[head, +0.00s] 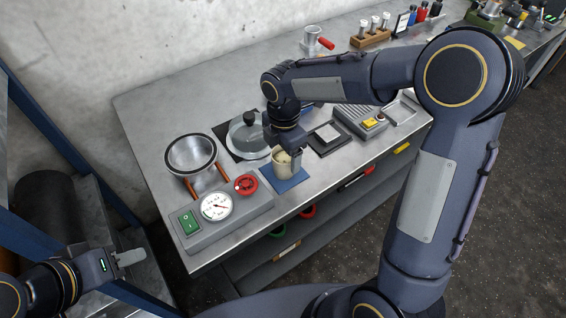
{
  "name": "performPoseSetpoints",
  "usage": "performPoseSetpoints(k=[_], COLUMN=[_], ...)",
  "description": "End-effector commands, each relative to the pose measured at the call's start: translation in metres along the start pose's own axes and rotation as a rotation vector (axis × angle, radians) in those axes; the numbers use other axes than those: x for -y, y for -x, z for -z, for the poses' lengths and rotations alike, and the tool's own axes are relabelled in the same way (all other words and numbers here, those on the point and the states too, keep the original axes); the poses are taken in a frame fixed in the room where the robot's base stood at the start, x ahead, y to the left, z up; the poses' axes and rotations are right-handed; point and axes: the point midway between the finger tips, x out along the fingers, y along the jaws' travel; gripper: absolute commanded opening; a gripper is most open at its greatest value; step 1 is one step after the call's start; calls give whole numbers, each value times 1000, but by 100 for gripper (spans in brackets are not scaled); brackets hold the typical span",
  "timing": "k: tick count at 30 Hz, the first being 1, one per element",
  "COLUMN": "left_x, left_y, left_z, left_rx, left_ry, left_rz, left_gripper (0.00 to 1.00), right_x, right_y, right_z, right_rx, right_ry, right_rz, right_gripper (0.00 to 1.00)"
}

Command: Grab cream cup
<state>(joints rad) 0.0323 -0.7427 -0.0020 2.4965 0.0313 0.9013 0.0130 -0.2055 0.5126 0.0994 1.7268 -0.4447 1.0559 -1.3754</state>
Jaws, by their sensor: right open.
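The cream cup (284,170) stands on a blue mat (291,184) near the front edge of the metal bench. My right gripper (288,154) is right above the cup, pointing down, with its fingers at the rim. It is open; the fingers partly hide the cup, and I cannot tell whether they touch it. My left gripper (130,258) is at the lower left, away from the bench top and far from the cup. Whether its jaws are open does not show.
A control box with a gauge (216,206) and a red button (246,185) is left of the cup. A metal bowl (190,155) and a glass-lidded pan (246,140) stand behind. A dark square scale (327,136) is to the right.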

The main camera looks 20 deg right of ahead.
Motion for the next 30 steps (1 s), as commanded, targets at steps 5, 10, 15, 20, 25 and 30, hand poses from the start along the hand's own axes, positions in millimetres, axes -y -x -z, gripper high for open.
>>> performPoseSetpoints(k=[5,10,15,20,25,30], left_x=[-2,-2,-2,-2,-2,-2], left_y=[3,4,3,3,3,3], left_z=[2,2,2,2,2,2], left_rx=[0,0,0,0,0,0], left_ry=[0,0,0,0,0,0], left_rz=[0,0,0,0,0,0], left_gripper=[36,36,36,36,36,36], right_x=[0,0,0,0,0,0], right_y=[-27,-36,-36,-36,-36,-35], right_z=[0,-1,-1,-1,-1,-1], right_rx=[0,0,0,-1,-1,-1], right_ry=[0,-1,-2,-2,-2,-2], right_rz=[4,0,-1,0,0,-1], right_gripper=[76,76,76,55,33,25])
